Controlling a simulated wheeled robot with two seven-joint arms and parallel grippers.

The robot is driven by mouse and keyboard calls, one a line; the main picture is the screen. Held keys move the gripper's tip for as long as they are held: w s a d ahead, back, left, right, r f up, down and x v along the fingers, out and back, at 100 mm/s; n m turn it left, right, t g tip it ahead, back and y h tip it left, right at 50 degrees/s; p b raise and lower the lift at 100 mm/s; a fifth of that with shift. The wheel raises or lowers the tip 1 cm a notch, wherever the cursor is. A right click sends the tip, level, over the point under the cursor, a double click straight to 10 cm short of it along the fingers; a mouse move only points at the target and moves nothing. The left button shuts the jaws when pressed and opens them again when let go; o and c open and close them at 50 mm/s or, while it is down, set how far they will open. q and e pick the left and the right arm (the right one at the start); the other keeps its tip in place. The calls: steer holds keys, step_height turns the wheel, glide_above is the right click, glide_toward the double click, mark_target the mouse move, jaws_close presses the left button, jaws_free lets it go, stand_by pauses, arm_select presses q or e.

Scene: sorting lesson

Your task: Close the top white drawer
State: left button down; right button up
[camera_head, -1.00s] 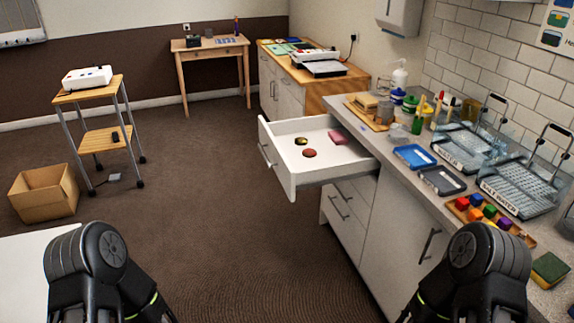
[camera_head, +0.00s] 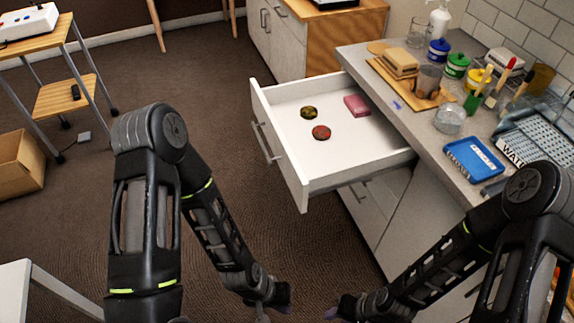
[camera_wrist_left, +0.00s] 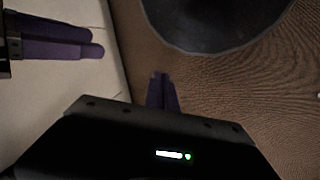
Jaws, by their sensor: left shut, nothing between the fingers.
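The top white drawer (camera_head: 335,178) is pulled well out from under the counter in the head view. A dark yellowish round item (camera_head: 308,112), a reddish round item (camera_head: 321,132) and a pink block (camera_head: 357,105) lie inside. Its bar handle (camera_head: 266,142) is on the front panel. My left gripper (camera_head: 270,300) is low at the bottom middle, apart from the drawer. In the wrist view its purple fingers (camera_wrist_left: 162,92) are shut and empty. My right gripper (camera_head: 338,312) is at the bottom edge, facing it; its purple fingers (camera_wrist_left: 65,40) show at the wrist view's left, their gap unclear.
The counter (camera_head: 440,160) runs along the right with a blue tray (camera_head: 473,160), jars and a wooden board (camera_head: 415,90). Lower drawers (camera_head: 365,210) are shut below. A wooden trolley (camera_head: 65,95) and cardboard box (camera_head: 20,165) stand left. The floor left of the drawer is clear.

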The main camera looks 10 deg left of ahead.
arm_select(q)
steer(key=shift+s, duration=0.1)
steer(key=w+a+f+n+h+b, duration=0.5)
steer(key=w+n+b, duration=0.5)
steer(key=n+b, duration=0.5)
steer(key=w+a+r+n+t+h+b, duration=0.3)
steer(key=w+a+r+n+t+b, duration=0.1)
steer(key=r, duration=0.6)
steer(key=w+a+r+n+t+h+b, duration=0.3)
steer(key=w+a+r+t+b, duration=0.2)
steer(key=w+a+r+b, duration=0.2)
step_height(320, 180, up, 3)
steer(key=w+a, duration=0.1)
steer(key=a, duration=0.1)
steer(key=shift+a+n, duration=0.35)
steer(key=shift+n, duration=0.05)
steer(key=shift+w+d, duration=0.1)
steer(key=shift+d, duration=0.05)
